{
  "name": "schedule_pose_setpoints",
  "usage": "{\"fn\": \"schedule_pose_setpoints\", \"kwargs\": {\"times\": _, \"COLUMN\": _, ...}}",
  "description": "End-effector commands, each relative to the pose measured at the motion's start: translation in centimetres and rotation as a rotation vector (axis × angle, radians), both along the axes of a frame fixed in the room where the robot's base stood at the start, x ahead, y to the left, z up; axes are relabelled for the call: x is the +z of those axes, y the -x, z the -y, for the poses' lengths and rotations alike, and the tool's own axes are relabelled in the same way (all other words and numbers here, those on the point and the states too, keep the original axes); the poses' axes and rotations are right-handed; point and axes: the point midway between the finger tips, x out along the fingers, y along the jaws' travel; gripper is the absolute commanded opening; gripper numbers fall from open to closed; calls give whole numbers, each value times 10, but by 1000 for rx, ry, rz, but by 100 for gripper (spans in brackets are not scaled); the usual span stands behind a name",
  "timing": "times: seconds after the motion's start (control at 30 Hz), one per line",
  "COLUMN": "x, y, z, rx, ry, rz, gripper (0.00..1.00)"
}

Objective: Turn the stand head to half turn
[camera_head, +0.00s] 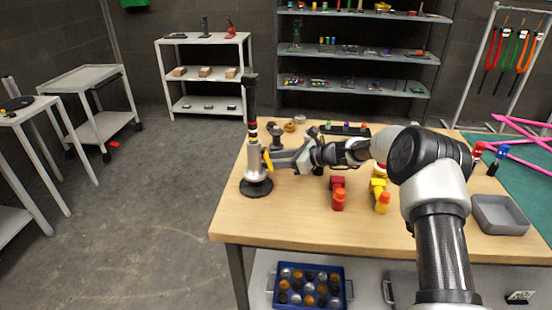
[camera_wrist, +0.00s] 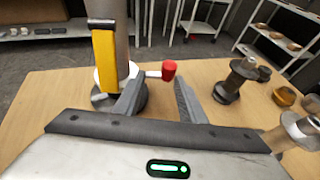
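The stand (camera_head: 254,158) is upright on the wooden table near its left edge. It has a round black base (camera_head: 257,188), a silver column, dark and coloured bands above, and a black top (camera_head: 250,92). A yellow piece (camera_wrist: 104,58) runs up the column in the wrist view. A short rod with a red knob (camera_wrist: 169,70) sticks out to the right from the column. My gripper (camera_wrist: 160,84) is open, with its fingers apart and the red knob near the fingertips, between them in the picture. I cannot tell whether a finger touches it. The head's angle marks are not readable.
Bare tabletop lies in front of the stand. Shelves and carts stand behind.

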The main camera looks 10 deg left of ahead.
Motion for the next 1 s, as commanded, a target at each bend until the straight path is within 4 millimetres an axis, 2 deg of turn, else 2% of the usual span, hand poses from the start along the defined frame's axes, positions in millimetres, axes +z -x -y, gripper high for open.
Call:
{"fn": "schedule_pose_setpoints", "kwargs": {"times": 0.33, "x": 1, "y": -3, "z": 4, "rx": -7, "ry": 3, "rz": 4, "gripper": 39}}
{"fn": "schedule_pose_setpoints", "kwargs": {"times": 0.47, "x": 5, "y": -2, "z": 11, "rx": -10, "ry": 3, "rz": 5, "gripper": 39}}
{"fn": "schedule_pose_setpoints", "kwargs": {"times": 0.63, "x": 17, "y": 3, "z": 38, "rx": -12, "ry": 4, "rz": 7, "gripper": 39}}
{"fn": "schedule_pose_setpoints", "kwargs": {"times": 1.0, "x": 51, "y": 24, "z": 119, "rx": -9, "ry": 4, "rz": 4, "gripper": 39}}
